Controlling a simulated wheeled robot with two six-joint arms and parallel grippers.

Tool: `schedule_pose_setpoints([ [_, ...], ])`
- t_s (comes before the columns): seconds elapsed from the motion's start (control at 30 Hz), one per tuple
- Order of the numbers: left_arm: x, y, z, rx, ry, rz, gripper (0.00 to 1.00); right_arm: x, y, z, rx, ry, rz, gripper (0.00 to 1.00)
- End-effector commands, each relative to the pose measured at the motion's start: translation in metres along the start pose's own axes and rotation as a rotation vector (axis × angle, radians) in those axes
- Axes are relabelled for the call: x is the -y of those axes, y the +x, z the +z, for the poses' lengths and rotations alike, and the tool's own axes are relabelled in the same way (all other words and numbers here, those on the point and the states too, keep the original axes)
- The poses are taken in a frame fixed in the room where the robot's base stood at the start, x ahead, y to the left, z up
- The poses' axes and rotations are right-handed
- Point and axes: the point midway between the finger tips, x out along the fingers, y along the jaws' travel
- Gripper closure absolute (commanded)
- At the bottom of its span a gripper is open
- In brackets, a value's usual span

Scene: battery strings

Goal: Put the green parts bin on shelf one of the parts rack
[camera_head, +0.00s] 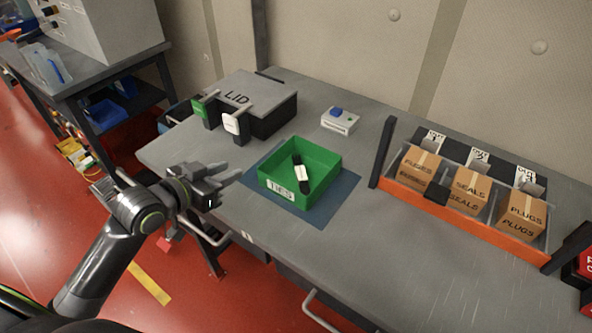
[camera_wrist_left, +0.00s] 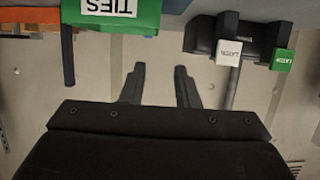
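The green parts bin (camera_head: 280,187) sits on a blue mat (camera_head: 338,200) on the grey workbench. It has a white label on its front and holds a dark item with a white band. In the left wrist view the bin (camera_wrist_left: 141,14) shows at the top edge, upside down, labelled TIES. My left gripper (camera_head: 230,174) is at the bench's near edge, left of the bin and apart from it. Its two fingers (camera_wrist_left: 160,88) are spread with nothing between them. My right gripper is not in view. I cannot identify a rack shelf marked one.
A grey LID box (camera_head: 262,100) with green and white latches stands behind the bin. A small white device (camera_head: 339,121) sits at the back. An orange-fronted holder (camera_head: 415,196) with FUSES, SEALS and PLUGS boxes stands right.

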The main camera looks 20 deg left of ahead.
Motion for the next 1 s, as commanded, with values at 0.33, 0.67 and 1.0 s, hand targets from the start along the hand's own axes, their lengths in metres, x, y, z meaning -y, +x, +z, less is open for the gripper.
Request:
schedule_pose_setpoints([
  [0.33, -0.002, 0.062, -0.001, -0.001, -0.004, 0.002, 0.72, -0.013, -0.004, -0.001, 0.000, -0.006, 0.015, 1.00],
  [0.67, -0.001, 0.103, 0.000, 0.001, 0.000, 0.001, 0.72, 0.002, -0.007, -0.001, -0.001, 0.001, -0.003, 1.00],
  [1.0, -0.004, 0.131, 0.004, 0.002, -0.002, 0.002, 0.72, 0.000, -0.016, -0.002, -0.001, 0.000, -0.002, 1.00],
])
